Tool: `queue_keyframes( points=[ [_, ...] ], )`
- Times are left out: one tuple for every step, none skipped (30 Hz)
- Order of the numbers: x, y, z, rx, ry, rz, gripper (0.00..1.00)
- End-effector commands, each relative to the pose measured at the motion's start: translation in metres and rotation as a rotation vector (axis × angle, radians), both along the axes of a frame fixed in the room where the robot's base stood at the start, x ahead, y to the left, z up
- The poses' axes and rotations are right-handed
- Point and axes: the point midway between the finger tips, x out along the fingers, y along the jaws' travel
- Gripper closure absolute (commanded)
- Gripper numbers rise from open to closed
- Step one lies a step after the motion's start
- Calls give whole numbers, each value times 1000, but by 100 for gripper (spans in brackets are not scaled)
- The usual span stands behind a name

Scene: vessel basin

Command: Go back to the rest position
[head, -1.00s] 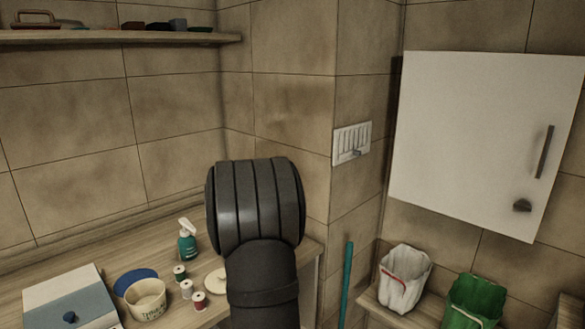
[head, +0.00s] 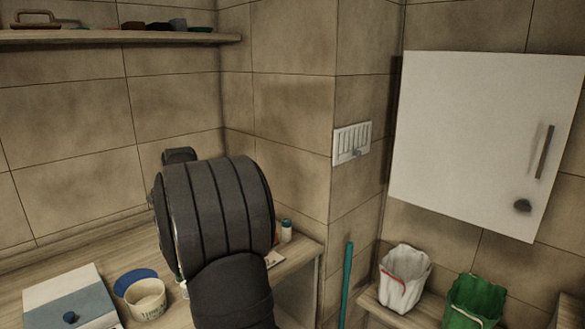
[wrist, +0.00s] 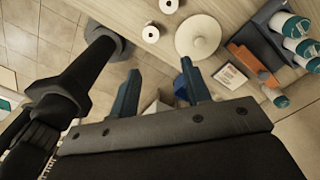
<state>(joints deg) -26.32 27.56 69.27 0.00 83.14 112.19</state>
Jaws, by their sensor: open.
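My gripper (wrist: 162,88) shows in the wrist view with its two blue-grey fingers spread apart and nothing between them. It hangs beyond the edge of the wooden counter (wrist: 112,8). A round cream lid (wrist: 197,36) and several spools, one of them a white-topped spool (wrist: 150,34), lie on the counter past the fingers. In the head view my dark arm stands over the counter, and its links hide my gripper.
In the head view, a tub (head: 146,298) and a striped box (head: 70,298) sit left of my arm. A small bottle (head: 286,231) stands to its right. A wall cabinet (head: 475,140), white bin (head: 404,277) and green bin (head: 473,302) are further right. A shelf (head: 110,38) runs above.

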Motion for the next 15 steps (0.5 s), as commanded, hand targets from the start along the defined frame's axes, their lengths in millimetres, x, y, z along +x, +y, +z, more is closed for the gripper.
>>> queue_keyframes(
  points=[
    [-5, 10, 3, 0, -1, 9, 56],
    [-9, 15, 5, 0, -1, 12, 56],
    [-12, 21, 7, 0, -1, 14, 56],
    [-15, 26, 9, 0, -1, 17, 56],
    [-17, 32, 7, 0, 1, 19, 56],
    [-17, 38, 1, -1, 3, 17, 56],
    [-18, 43, -2, -1, 3, 16, 56],
    [-19, 48, -6, -2, 3, 18, 56],
    [-19, 55, -10, -1, 2, 17, 56],
    [-20, 60, -13, -1, 2, 16, 56],
    [-21, 65, -16, -1, 2, 17, 56],
    [-22, 72, -21, -2, 3, 17, 56],
    [-22, 77, -24, -2, 3, 16, 56],
    [-23, 82, -27, -2, 3, 16, 56],
    [-24, 89, -31, -1, 2, 17, 56]
  ],
)
